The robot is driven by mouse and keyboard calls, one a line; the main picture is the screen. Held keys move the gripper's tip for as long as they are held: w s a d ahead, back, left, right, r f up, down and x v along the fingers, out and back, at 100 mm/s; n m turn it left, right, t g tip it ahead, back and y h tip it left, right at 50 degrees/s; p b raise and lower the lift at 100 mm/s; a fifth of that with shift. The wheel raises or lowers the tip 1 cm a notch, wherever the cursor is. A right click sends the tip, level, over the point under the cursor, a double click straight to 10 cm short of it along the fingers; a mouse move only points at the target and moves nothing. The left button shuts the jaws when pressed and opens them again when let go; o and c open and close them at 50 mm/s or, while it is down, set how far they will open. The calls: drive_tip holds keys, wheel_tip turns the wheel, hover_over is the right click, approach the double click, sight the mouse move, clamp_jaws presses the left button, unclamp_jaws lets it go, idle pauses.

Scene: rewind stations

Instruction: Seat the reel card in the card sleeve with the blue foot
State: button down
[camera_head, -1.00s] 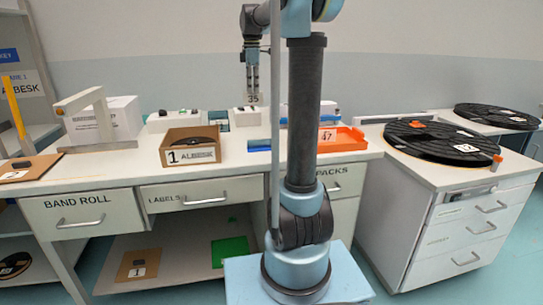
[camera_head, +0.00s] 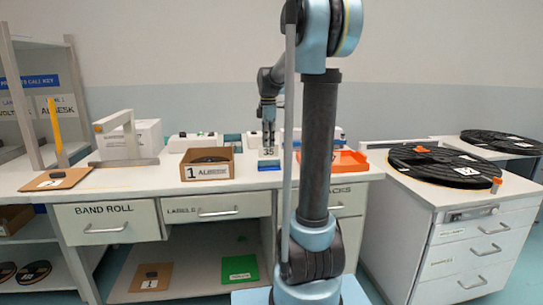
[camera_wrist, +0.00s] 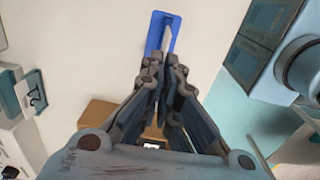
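My gripper (camera_head: 268,128) points down over the bench and is shut on the white reel card (camera_head: 268,151), marked 35. The card hangs upright below the fingers, just above or at the card sleeve's blue foot (camera_head: 268,167). The blue foot lies on the bench near its front edge. In the wrist view my fingers (camera_wrist: 161,68) are close together, and the blue foot (camera_wrist: 154,40) shows beyond their tips. A thin pale edge crosses the foot there. I cannot tell whether the card's lower edge is inside the sleeve.
A cardboard box (camera_head: 207,172) marked 1 stands left of the blue foot. An orange tray (camera_head: 347,162) is to the right, partly behind my arm. Other pale stands line the back. Black reels (camera_head: 440,166) lie on the right cabinet.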

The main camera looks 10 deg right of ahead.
sight(269, 151)
drive_tip(key=shift+d+f, duration=0.1)
drive_tip(key=shift+f, duration=2.25)
drive_tip(key=shift+f, duration=0.1)
drive_tip(key=c, duration=1.8)
unclamp_jaws()
wheel_tip(269, 151, up, 12)
drive_tip(key=shift+r, duration=0.15)
drive_tip(key=s+f+m+t, duration=0.1)
drive_tip(key=s+f+m, duration=0.4)
drive_tip(key=s, duration=0.5)
drive_tip(key=s+f+m, duration=0.4)
drive_tip(key=s+f, duration=0.1)
drive_tip(key=s, duration=0.6)
drive_tip(key=s+d+f+m+t, duration=0.1)
drive_tip(key=s+f+m, duration=0.7)
drive_tip(key=s+f, duration=0.5)
wheel_tip(269, 151, down, 3)
drive_tip(key=shift+s+d+m, duration=0.15)
drive_tip(key=shift+s+m, duration=0.2)
drive_tip(key=shift+m, duration=0.05)
